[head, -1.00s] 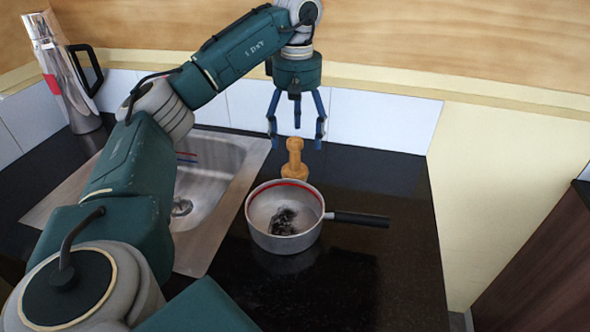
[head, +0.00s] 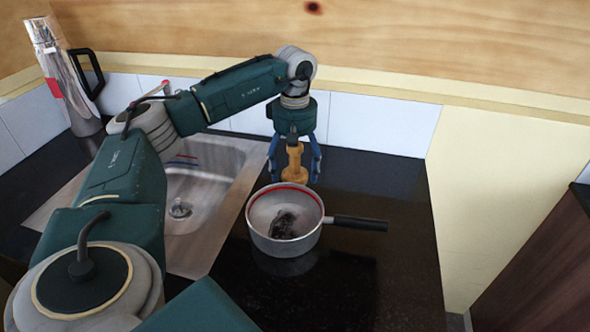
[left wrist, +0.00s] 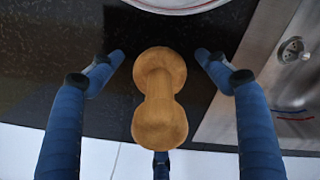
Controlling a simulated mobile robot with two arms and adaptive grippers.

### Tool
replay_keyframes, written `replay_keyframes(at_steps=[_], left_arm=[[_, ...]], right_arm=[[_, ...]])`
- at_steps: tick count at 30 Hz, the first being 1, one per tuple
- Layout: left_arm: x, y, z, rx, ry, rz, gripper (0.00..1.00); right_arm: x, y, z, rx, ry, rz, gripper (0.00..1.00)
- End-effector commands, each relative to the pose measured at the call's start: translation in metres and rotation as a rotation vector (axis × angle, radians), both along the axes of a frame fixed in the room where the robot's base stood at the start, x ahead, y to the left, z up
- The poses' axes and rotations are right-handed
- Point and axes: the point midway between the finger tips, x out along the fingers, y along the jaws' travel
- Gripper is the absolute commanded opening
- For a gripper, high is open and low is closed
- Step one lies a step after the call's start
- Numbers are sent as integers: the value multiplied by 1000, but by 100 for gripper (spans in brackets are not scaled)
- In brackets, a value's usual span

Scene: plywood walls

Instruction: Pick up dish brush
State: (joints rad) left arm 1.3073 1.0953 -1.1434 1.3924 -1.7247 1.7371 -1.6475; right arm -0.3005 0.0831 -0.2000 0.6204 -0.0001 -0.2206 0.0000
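The dish brush (head: 295,166) is a light wooden piece with a rounded knob and a narrow waist. It stands upright on the black counter just behind the pan. In the left wrist view the dish brush (left wrist: 160,98) sits between my spread blue fingers, with dark gaps on both sides. My left gripper (head: 294,172) points down around the brush and is open; its fingers show in the left wrist view (left wrist: 158,75). The brush's base is partly hidden by the pan in the head view. My right gripper is not in view.
A metal pan (head: 254,235) with a red inner line and black handle stands just in front of the brush, with something dark inside. A steel sink (head: 235,185) is to the left. A flask (head: 75,90) stands at the back left. The counter (head: 385,275) is clear at right.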

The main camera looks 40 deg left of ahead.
Motion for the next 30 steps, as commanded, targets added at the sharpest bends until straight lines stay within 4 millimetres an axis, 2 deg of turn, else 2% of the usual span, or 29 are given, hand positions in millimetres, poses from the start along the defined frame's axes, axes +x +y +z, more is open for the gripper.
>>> replay_keyframes(at_steps=[1, 7, 16, 20, 26, 30], left_arm=[[0, 0, 0, 0, 0, 0, 68], [0, 0, 0, 0, 0, 0, 28], [0, 0, 1, 0, -1, 0, 27], [1, 0, 8, -1, -4, 0, 27], [2, -1, 36, -1, -7, -1, 27], [2, -1, 74, -2, -8, 0, 27]], right_arm=[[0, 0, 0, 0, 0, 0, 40], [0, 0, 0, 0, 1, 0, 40], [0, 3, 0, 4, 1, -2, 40], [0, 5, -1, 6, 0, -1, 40], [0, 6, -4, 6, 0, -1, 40], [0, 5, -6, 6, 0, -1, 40]])
